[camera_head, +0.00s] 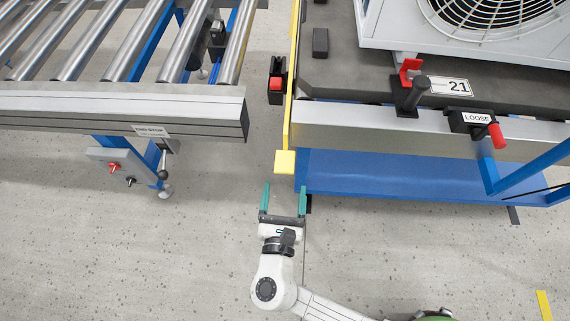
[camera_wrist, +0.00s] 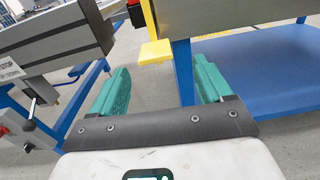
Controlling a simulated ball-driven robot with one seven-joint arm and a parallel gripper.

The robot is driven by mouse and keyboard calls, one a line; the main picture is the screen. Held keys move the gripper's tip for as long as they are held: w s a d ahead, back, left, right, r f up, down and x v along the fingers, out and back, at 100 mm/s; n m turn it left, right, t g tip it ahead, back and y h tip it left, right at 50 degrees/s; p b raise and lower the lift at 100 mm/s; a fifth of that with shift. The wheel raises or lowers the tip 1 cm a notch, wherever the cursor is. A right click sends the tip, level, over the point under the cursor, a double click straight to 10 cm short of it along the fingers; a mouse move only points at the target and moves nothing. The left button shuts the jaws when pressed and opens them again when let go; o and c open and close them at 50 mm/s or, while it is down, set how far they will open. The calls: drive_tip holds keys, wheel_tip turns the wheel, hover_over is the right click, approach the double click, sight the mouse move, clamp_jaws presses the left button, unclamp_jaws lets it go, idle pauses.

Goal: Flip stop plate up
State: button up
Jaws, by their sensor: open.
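A long yellow plate (camera_head: 292,80) runs along the left edge of the test station. It ends in a flat yellow tab (camera_head: 285,161) at the near end, also seen in the wrist view (camera_wrist: 156,52). My gripper (camera_head: 285,190) is open and empty, its two green fingers pointing at the tab. In the head view the fingertips are just short of the tab, with one finger to each side. In the wrist view the tab shows beyond the gap between the fingers (camera_wrist: 160,78). I see no contact with it.
The roller conveyor (camera_head: 120,100) stands at the left, with a stop label (camera_head: 152,131) and a black-knobbed lever (camera_head: 163,174) below its end. The station's blue base (camera_head: 400,178) is at the right. A red-and-black switch (camera_head: 277,83) sits beside the plate. Open floor (camera_head: 150,250) lies in front.

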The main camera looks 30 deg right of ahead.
sight(286, 149)
drive_tip(key=shift+w+a+f+n, duration=0.2)
drive_tip(key=shift+w+n, duration=0.15)
drive_tip(key=shift+n, duration=0.05)
drive_tip(key=b+x, duration=0.2)
drive_tip(key=x, duration=0.8)
drive_tip(key=shift+w+r, duration=0.1)
drive_tip(key=c, duration=1.5)
drive_tip(key=shift+r, duration=0.15)
clamp_jaws()
